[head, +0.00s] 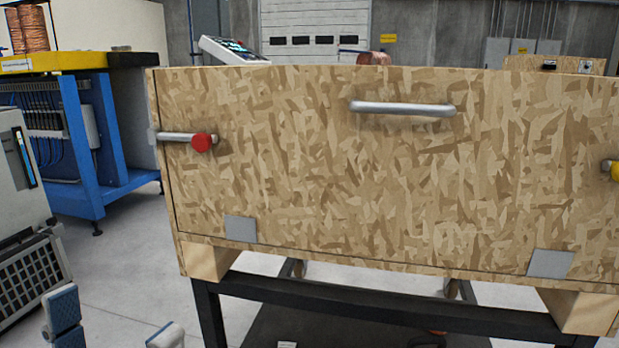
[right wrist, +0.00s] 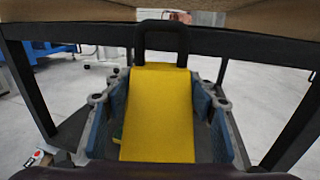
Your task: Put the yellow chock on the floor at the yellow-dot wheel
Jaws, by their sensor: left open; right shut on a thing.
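The yellow chock (right wrist: 157,115) fills the middle of the right wrist view, a sloped yellow face with a black handle (right wrist: 160,28) at its far end. My right gripper (right wrist: 159,101) is shut on it, with a blue pad on each side. The chock is in front of a dark frame under a wooden crate. My left gripper (head: 115,314) is at the lower left of the head view, open and empty, partly cut off by the bottom edge. The yellow-dot wheel cannot be made out in either view. My right gripper is outside the head view.
A large chipboard crate (head: 310,170) on a black cart frame (head: 370,308) blocks most of the head view. A red knob (head: 201,143) and a handle (head: 402,108) stick out of it. A blue bench (head: 90,150) stands left. Grey floor (head: 125,265) is clear between.

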